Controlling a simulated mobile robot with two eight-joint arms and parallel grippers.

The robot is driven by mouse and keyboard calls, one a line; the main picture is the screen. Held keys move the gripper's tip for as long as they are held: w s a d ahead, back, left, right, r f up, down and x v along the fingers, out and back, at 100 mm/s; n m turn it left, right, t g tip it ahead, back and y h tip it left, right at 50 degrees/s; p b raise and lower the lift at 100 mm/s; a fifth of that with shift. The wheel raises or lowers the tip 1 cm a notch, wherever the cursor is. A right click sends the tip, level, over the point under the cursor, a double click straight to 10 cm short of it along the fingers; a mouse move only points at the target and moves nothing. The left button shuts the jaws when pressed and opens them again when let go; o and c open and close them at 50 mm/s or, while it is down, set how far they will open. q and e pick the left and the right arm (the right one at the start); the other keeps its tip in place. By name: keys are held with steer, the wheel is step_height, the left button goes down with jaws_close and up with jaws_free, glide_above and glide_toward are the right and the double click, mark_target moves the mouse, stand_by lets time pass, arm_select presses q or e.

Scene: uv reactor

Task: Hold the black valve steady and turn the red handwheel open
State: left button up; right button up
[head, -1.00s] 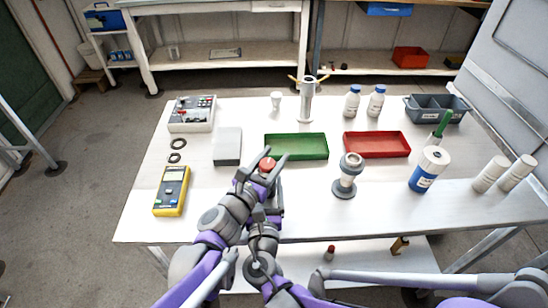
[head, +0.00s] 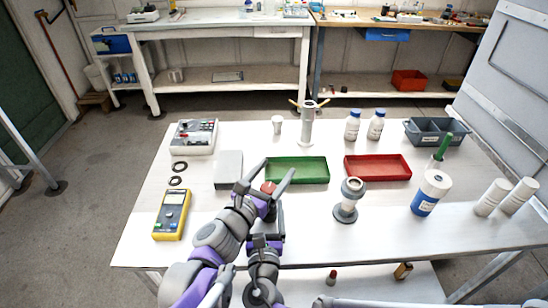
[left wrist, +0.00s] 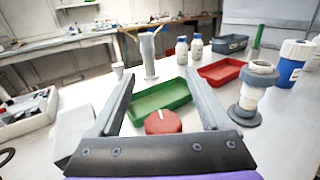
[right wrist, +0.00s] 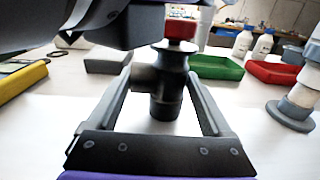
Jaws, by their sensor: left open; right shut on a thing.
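The black valve (right wrist: 167,88) stands upright on the white table in the right wrist view. My right gripper (right wrist: 158,100) is shut on its body, one finger on each side. In the head view my arms mostly hide the valve. The red handwheel (head: 268,187) sits on top of the valve and also shows in the left wrist view (left wrist: 163,121), with a pale mark on it. My left gripper (head: 276,174) is open, with its fingers on either side of the handwheel. Whether a finger touches the wheel I cannot tell.
A green tray (head: 298,170) lies just behind the valve, with a grey box (head: 229,168) to its left. A metal flanged fitting (head: 348,200) stands to the right. A yellow meter (head: 171,214) lies at the left. The table's front edge is close.

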mark_target(275, 186)
arm_select(q)
step_height(275, 186, up, 6)
steer(key=shift+r, duration=0.2)
steer(key=shift+a, duration=0.1)
steer(key=a+f+h, duration=0.1)
steer(key=s+a+f+m+g+h, duration=0.1)
steer(key=a+f, duration=0.1)
steer(key=s+a+f+m+h, duration=0.1)
steer(key=shift+a+f, duration=0.15)
steer(key=shift+a, duration=0.2)
steer(key=s+a+f+m+g+h, duration=0.2)
steer(key=s+a+f+m+g, duration=0.15)
steer(key=s+f, duration=0.2)
steer(key=shift+n, duration=0.45)
steer(key=x, duration=1.2)
steer(key=shift+s, duration=0.1)
